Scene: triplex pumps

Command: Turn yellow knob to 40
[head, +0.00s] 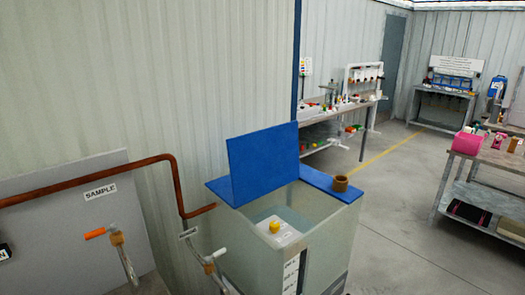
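A small yellow knob (274,226) sits on top of a white block (282,238) inside an open, translucent tank (332,235) at the lower middle of the head view. Its scale markings and setting are too small to read. A blue lid (262,160) stands raised at the back of the tank. Neither of my grippers shows in the view.
A brown ring-shaped cup (340,183) sits on the tank's blue top. A copper pipe (90,182) runs at left above a SAMPLE label, with an orange-handled valve (95,233) and a white-handled valve (217,253). Open floor (400,230) lies right, before cluttered benches.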

